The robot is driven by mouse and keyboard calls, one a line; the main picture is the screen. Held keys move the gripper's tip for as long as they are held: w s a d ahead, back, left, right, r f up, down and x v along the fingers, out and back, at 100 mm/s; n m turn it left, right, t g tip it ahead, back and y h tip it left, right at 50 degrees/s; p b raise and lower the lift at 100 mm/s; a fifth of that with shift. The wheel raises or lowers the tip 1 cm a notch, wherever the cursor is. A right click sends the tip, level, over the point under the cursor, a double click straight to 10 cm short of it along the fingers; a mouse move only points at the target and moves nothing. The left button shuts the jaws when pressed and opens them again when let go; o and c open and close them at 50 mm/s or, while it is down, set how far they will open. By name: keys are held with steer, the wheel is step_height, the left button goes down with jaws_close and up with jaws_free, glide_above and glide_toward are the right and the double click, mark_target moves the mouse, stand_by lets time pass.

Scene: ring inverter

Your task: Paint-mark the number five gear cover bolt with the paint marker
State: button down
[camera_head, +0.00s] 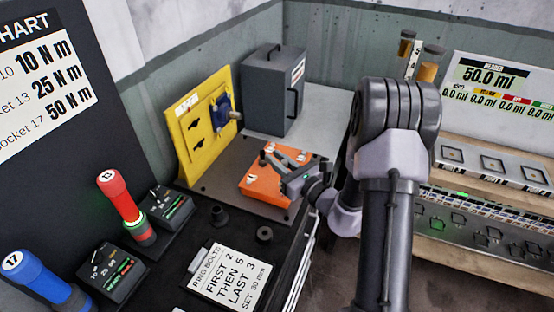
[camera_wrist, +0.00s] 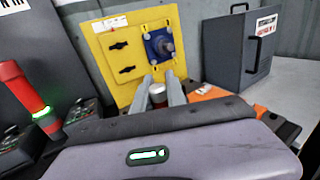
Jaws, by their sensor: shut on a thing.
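An orange block (camera_head: 262,190) with small white labels, likely the gear cover, lies on the dark bench top; its numbers are too small to read for sure. Part of the orange shows in the wrist view (camera_wrist: 207,93), right of the fingers. My gripper (camera_head: 272,156) is over this block in the head view. In the wrist view my gripper (camera_wrist: 163,86) is shut on a short cylinder (camera_wrist: 157,92) with a pale top and dark red side, likely the paint marker. Its lower end is hidden. I cannot tell whether it touches a bolt.
A yellow panel (camera_head: 193,150) with a blue fitting (camera_head: 221,108) and a grey box (camera_head: 272,90) stand behind the block. Red (camera_head: 121,200) and blue (camera_head: 42,280) handled tools stand at left. An order card (camera_head: 228,278) lies in front.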

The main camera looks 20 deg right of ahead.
stand_by(0.6)
step_height(320, 180, up, 5)
steer(key=p, duration=0.4)
stand_by(0.7)
